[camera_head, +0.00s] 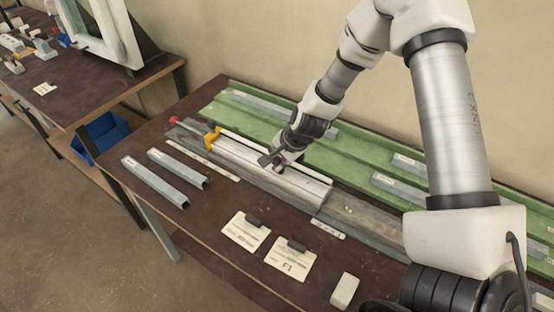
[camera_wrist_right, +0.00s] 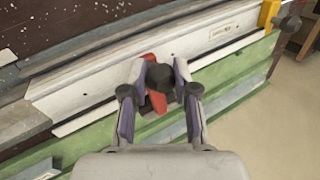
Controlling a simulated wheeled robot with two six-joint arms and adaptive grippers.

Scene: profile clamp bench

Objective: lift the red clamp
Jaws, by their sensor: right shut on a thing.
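The red clamp (camera_wrist_right: 157,101), with a dark round knob on it, is between the fingers of my right gripper (camera_wrist_right: 158,90) in the wrist view. My right gripper (camera_head: 273,161) is shut on it, above the white profile (camera_head: 262,172) in the head view. The fingers and wrist hide most of the clamp there. I cannot tell whether the clamp still touches the profile. My left gripper is not in view.
A yellow stop (camera_head: 212,138) and a red knob (camera_head: 174,120) are at the profile's far left end. A green tray (camera_head: 335,155) with grey bars lies behind. Two grey channels (camera_head: 165,180), paper cards (camera_head: 247,231) and a white block (camera_head: 344,290) lie in front.

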